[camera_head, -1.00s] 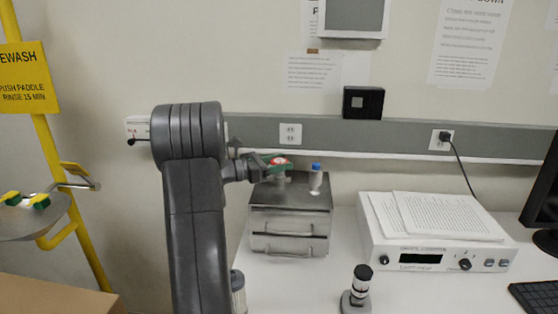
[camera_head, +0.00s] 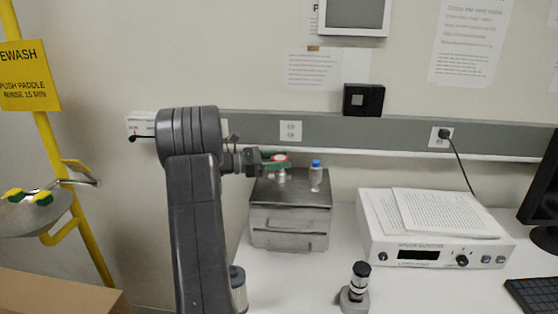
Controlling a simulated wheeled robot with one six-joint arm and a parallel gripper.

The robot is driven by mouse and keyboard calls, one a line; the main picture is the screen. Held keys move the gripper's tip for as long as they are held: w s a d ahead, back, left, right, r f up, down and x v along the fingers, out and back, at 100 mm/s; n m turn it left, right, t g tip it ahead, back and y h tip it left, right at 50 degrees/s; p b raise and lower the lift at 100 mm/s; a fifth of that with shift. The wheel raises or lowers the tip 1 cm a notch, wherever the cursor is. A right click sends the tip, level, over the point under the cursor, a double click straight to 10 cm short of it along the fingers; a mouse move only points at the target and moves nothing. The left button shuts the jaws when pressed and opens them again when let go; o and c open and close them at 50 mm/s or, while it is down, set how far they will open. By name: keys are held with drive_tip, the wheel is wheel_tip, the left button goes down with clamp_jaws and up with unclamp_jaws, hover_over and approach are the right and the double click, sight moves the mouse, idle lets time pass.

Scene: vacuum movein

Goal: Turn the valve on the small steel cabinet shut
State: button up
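The small steel cabinet (camera_head: 290,221) stands on the white bench, with drawer handles on its front. My gripper (camera_head: 264,161) reaches in from the left at the height of the valve handle. Its fingertips are at or right beside the handle. They are too small and overlapped to tell whether they are open or shut, or whether they touch it.
A small bottle with a blue cap (camera_head: 316,176) stands on the cabinet close right of the valve. A white instrument with papers (camera_head: 430,245) is further right. A small black-and-silver device (camera_head: 357,287) stands in front. A wall rail (camera_head: 375,131) runs behind.

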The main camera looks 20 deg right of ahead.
drive_tip(key=shift+o, duration=1.3)
drive_tip(key=w+a+b, duration=0.2)
drive_tip(key=a, duration=1.1)
drive_tip(key=shift+w+a+b, duration=0.3)
drive_tip(key=shift+b, duration=0.05)
drive_tip(key=s+d+p, duration=0.1)
drive_tip(key=d, duration=0.3)
drive_tip(key=d+p, duration=0.1)
drive_tip(key=d, duration=0.4)
drive_tip(key=s+d, duration=0.1)
drive_tip(key=d, duration=0.3)
drive_tip(key=shift+s+d+p, duration=0.3)
drive_tip(key=shift+d+p, duration=0.05)
drive_tip(key=shift+p, duration=0.05)
drive_tip(key=shift+a, duration=0.1)
